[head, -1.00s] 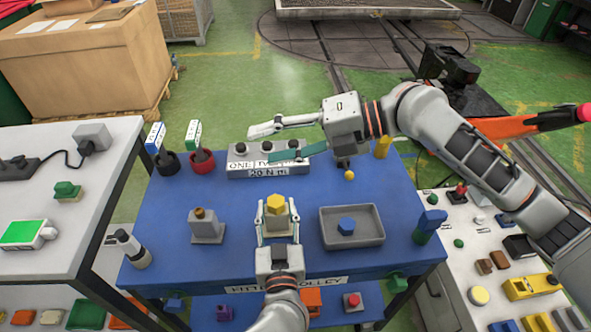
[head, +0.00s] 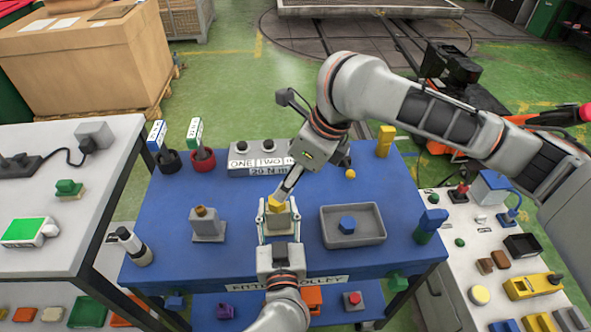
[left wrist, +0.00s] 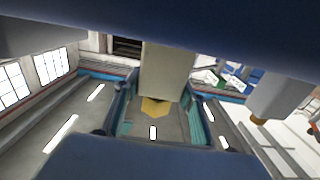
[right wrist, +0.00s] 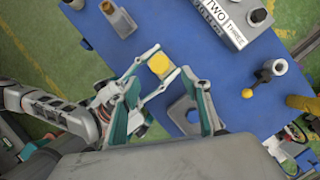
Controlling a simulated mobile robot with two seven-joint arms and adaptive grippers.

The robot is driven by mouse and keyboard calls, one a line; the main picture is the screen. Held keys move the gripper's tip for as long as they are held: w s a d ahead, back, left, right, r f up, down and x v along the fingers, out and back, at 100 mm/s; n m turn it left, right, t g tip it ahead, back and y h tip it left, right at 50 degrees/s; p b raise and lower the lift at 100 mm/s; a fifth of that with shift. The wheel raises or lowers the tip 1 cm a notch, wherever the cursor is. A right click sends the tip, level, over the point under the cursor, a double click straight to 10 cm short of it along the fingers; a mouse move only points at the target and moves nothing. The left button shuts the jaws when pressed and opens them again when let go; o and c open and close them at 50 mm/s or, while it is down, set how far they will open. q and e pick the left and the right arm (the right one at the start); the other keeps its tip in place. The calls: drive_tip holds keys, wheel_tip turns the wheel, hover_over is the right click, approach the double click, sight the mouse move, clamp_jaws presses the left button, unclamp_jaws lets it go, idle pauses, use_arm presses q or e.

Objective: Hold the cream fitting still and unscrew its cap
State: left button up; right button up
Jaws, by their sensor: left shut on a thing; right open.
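The cream fitting (head: 280,221) stands upright near the front middle of the blue trolley top, with a yellow hexagonal cap (head: 275,205) on it. My left gripper (head: 280,229) is shut on the fitting's body from the front; the left wrist view shows the cream body (left wrist: 166,70) between its fingers and the yellow cap (left wrist: 155,107) on its end. My right gripper (head: 281,196) points down at the cap from behind. In the right wrist view its open fingers stand apart, with the cap (right wrist: 159,64) ahead between them; whether they touch it I cannot tell.
A grey fitting (head: 207,229) with a brown top stands to the left. A grey tray (head: 382,224) holding a blue hexagonal piece (head: 347,224) lies to the right. A labelled grey box (head: 243,163) and red and black cups stand behind.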

sight(277, 203)
drive_tip(key=x, duration=0.8)
drive_tip(key=shift+w+a+f, duration=0.1)
drive_tip(key=shift+a+f, duration=0.05)
drive_tip(key=shift+f, duration=0.2)
drive_tip(key=c, duration=1.2)
drive_tip(key=n+g, duration=0.1)
drive_tip(key=n, duration=0.2)
drive_tip(key=n+g, duration=0.1)
drive_tip(key=n, duration=0.2)
drive_tip(key=shift+w+y, duration=0.1)
drive_tip(key=shift+y, duration=0.2)
